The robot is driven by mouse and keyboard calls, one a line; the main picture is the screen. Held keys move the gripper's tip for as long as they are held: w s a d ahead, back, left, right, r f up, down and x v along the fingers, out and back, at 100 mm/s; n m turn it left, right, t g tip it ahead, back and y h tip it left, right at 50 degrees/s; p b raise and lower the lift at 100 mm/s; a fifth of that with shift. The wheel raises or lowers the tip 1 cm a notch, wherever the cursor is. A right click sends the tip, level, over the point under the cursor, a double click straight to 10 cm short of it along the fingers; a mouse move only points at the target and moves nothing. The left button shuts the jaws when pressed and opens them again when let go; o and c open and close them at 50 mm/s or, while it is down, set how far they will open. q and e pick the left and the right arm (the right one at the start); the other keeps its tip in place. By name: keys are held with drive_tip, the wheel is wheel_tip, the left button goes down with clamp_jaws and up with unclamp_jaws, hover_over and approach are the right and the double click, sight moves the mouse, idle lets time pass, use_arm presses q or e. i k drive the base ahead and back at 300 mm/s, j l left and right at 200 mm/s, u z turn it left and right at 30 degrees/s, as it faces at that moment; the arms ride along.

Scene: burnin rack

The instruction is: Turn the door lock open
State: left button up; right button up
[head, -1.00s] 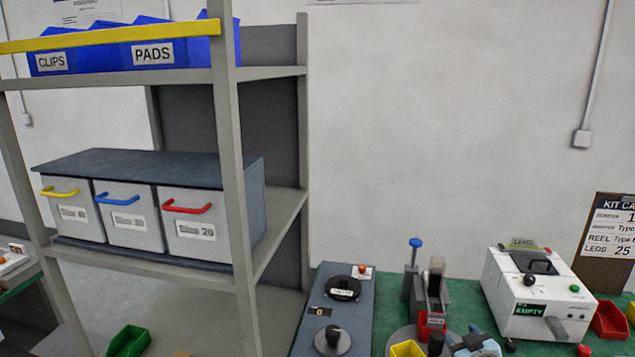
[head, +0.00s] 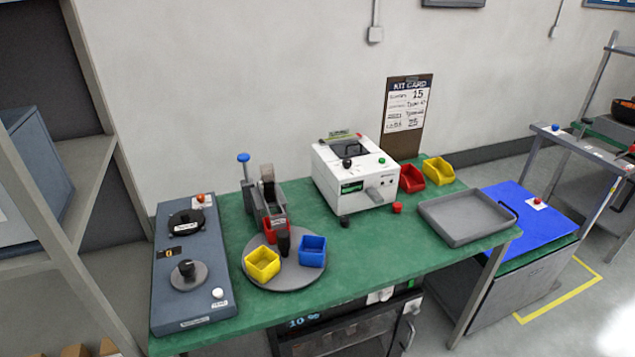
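A dark cabinet (head: 345,335) with a glass-looking front stands under the green table and is cut off by the bottom edge. Its display (head: 303,321) reads about 10 %. A pale upright handle (head: 409,334) shows at its right side, and a small light-coloured part (head: 380,296) is at its top right, under the table edge. I cannot tell which part is the door lock or how it is turned. Neither of my grippers is in view.
The green table (head: 370,261) holds a blue-grey panel with knobs (head: 193,258), a round grey plate with bins (head: 290,276), a white machine (head: 352,178) and a grey tray (head: 466,216). A grey shelf rack (head: 75,215) stands left. A blue-topped bench (head: 530,223) stands right.

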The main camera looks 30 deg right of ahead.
sight(415, 310)
drive_tip(key=z, duration=1.2)
